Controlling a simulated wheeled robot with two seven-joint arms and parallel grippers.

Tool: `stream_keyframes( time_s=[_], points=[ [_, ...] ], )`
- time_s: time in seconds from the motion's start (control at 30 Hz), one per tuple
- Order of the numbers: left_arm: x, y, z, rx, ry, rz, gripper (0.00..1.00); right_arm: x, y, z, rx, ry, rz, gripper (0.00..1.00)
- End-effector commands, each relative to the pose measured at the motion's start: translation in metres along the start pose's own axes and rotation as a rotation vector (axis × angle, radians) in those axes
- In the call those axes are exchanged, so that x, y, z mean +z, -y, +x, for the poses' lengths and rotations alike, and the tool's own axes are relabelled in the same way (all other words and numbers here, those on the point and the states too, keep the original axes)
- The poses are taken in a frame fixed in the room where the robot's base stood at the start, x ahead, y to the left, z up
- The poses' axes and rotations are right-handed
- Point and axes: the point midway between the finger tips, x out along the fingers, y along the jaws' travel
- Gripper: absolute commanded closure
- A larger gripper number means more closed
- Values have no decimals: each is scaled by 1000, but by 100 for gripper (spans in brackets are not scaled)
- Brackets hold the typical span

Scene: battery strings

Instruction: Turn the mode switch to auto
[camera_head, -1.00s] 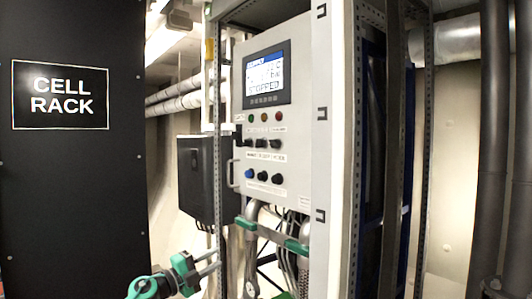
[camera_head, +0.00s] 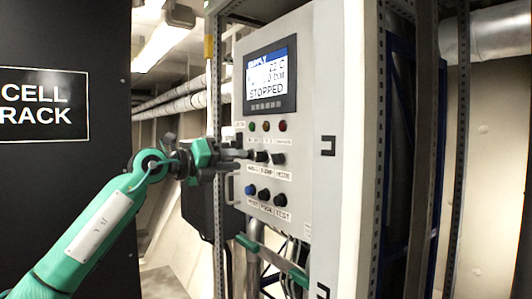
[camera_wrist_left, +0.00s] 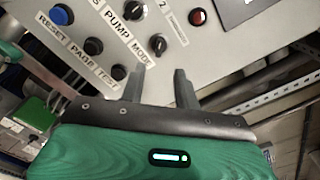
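The mode switch (camera_head: 278,159) is a black knob at the right end of the upper knob row on the grey control panel. Its MODE label shows below it. In the left wrist view the mode switch (camera_wrist_left: 157,45) lies just beyond the gap between my fingertips. My left gripper (camera_head: 238,162) is in front of the panel's left part in the head view. Its two fingers (camera_wrist_left: 159,72) are apart with nothing between them. I see no contact with the switch. The switch's pointer setting is too small to read. My right gripper is not in view.
The PUMP knob (camera_wrist_left: 133,10) is beside the switch. A blue RESET button (camera_head: 251,190) and two black buttons sit below. The display (camera_head: 268,78) reads STOPPED. A handle (camera_head: 229,188) juts from the panel's left edge. A black cell rack (camera_head: 60,180) stands at left.

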Motion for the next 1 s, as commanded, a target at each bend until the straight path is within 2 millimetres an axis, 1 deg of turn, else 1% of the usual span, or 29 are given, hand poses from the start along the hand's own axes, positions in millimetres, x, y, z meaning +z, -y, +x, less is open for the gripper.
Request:
stream_keyframes(
  time_s=[0.03,0.2,0.3,0.4,0.5,0.6,0.9,0.93,1.0],
  points=[
    [3,5,13,-1,-4,-3,68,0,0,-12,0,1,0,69],
    [3,4,50,-1,-3,-3,68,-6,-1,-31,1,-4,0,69],
    [3,4,67,0,-2,-3,68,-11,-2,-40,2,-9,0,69],
    [2,3,81,-1,-1,-4,68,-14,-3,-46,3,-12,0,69],
    [1,2,90,-2,-1,-3,68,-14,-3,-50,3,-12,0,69],
    [1,1,95,-1,-1,-2,68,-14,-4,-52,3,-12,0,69],
    [0,0,97,-1,0,-1,68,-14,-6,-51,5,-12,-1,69],
    [0,0,97,-1,0,-1,72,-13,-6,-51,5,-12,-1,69],
    [0,0,97,-1,0,-1,86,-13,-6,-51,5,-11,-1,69]
  ],
)
